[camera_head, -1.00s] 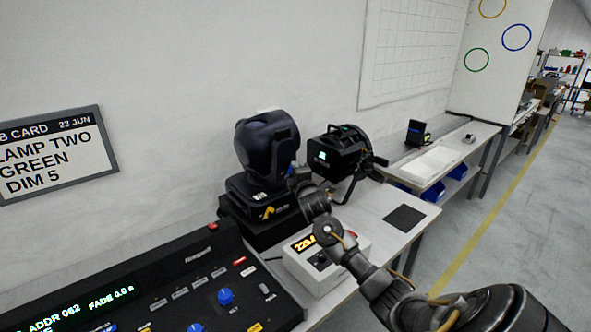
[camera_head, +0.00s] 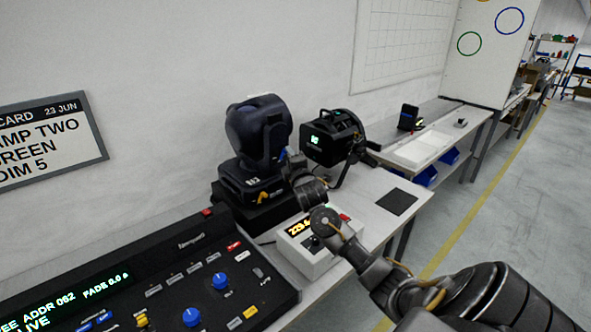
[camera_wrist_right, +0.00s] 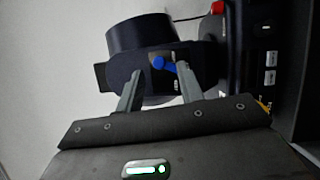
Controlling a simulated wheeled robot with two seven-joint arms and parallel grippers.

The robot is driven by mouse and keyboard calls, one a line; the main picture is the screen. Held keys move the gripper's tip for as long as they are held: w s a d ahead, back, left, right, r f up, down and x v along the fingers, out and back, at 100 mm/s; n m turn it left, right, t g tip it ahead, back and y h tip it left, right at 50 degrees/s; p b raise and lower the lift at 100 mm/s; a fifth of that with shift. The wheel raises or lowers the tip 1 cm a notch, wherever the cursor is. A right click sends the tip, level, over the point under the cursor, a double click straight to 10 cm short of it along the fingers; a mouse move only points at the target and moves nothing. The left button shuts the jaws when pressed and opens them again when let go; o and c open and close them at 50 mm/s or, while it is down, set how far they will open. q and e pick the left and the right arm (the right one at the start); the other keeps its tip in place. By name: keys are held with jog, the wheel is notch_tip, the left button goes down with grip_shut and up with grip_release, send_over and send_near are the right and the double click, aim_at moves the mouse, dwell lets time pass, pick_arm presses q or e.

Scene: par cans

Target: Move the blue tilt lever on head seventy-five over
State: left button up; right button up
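A dark navy moving head (camera_head: 258,133) stands on a black base by the wall, with a small label I cannot read clearly. In the right wrist view, the moving head (camera_wrist_right: 138,38) carries a small blue lever (camera_wrist_right: 163,62), lying slanted on its dark side. My right gripper (camera_wrist_right: 160,70) is open, its two grey fingers apart below and either side of the lever. I cannot tell whether a finger touches it. My left gripper is not in view.
A control desk (camera_head: 150,275) with blue knobs fills the lower left. A white box (camera_head: 310,255) with an amber display stands below my right forearm. A black lamp (camera_head: 332,140) stands right of the moving head. A dark mat (camera_head: 397,201) lies on the bench.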

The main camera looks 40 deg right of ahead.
jog(key=b+v, duration=0.1)
jog(key=v, duration=0.7)
jog(key=shift+s+b, duration=0.2)
jog(key=shift+b, duration=0.1)
jog(key=shift+a, duration=0.1)
